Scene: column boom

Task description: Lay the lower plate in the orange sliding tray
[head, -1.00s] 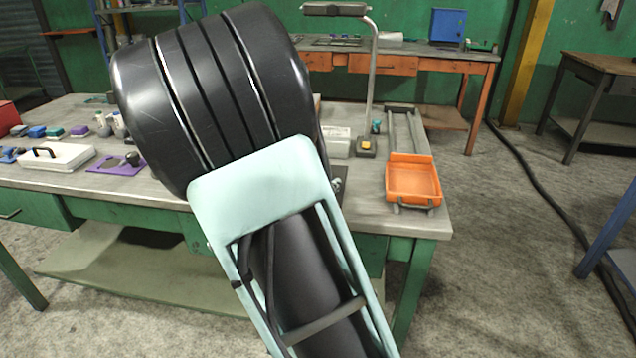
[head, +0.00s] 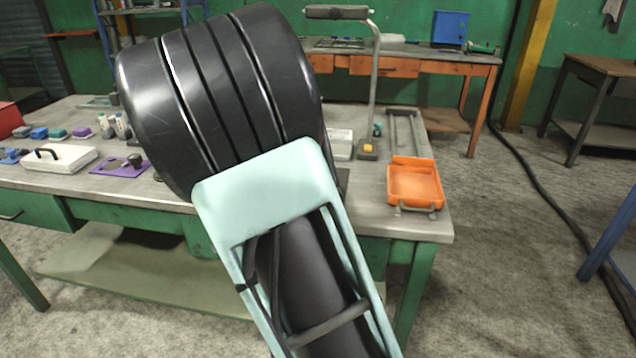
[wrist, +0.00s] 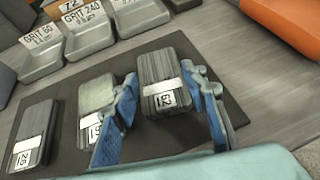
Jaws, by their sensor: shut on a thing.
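In the wrist view, my gripper (wrist: 163,78) has its blue fingers closed on either side of a dark, streaked plate (wrist: 160,68) with a white number tag. I cannot tell whether this plate is clear of the dark mat (wrist: 160,139). A grey-green-topped plate (wrist: 97,93) is left of it, partly behind the left finger, and another streaked, tagged plate (wrist: 34,135) lies at the far left. The orange sliding tray (head: 414,184) is at the table's right end in the head view and looks empty. My arm hides the gripper there.
Grey bins with grit labels (wrist: 87,28) stand behind the mat. An upright metal post (head: 373,90) with a yellow-topped base stands left of the tray's rails (head: 404,130).

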